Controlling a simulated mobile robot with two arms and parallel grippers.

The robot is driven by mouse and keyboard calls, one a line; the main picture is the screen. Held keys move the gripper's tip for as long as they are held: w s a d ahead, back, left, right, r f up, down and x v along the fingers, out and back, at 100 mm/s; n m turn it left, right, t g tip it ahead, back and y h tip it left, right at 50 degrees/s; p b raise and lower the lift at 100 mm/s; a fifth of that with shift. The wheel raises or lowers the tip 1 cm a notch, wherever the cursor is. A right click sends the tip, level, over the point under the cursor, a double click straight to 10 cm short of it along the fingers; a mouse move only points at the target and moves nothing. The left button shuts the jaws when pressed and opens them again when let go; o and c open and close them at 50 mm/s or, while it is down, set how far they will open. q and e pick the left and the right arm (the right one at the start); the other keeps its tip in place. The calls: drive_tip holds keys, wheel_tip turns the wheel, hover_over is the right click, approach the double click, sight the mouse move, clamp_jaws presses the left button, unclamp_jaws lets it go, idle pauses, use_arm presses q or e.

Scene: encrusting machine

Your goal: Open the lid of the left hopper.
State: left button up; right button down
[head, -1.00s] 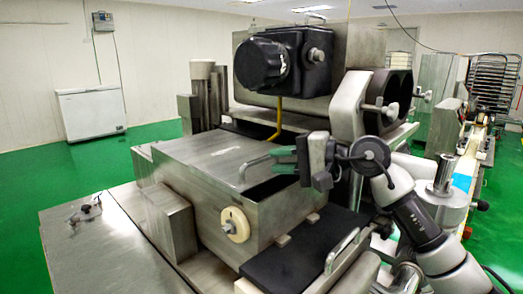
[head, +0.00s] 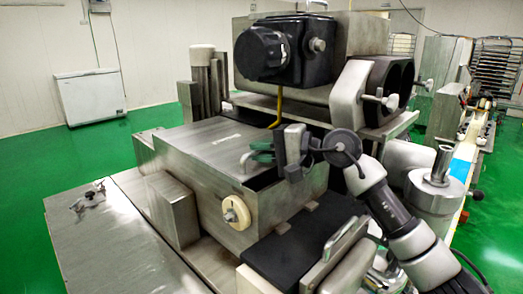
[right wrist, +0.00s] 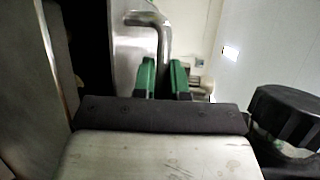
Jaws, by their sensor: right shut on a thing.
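The left hopper is a steel box (head: 265,207) in the middle of the head view. Its flat steel lid (head: 205,143) lies level on top, with a dark strip along its right side. A bent metal handle (head: 244,162) stands at the lid's right edge. My right gripper (head: 261,152) has its green fingers shut on this handle, partly hiding it. In the right wrist view the handle (right wrist: 150,18) runs down between the green fingers (right wrist: 164,80). My left gripper is not in view.
A black motor housing (head: 285,50) stands above and behind the lid. A black pad (head: 295,245) and another metal handle (head: 345,238) are below my right arm. A cream knob (head: 236,213) sticks out of the box's front.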

sight(232, 151)
drive_tip(key=shift+w+a, duration=0.2)
drive_tip(key=w+a+b, duration=0.2)
drive_tip(key=w+a, duration=0.3)
drive_tip(key=shift+w+a, duration=0.75)
drive_tip(key=shift+w, duration=0.05)
drive_tip(key=c, duration=1.5)
unclamp_jaws()
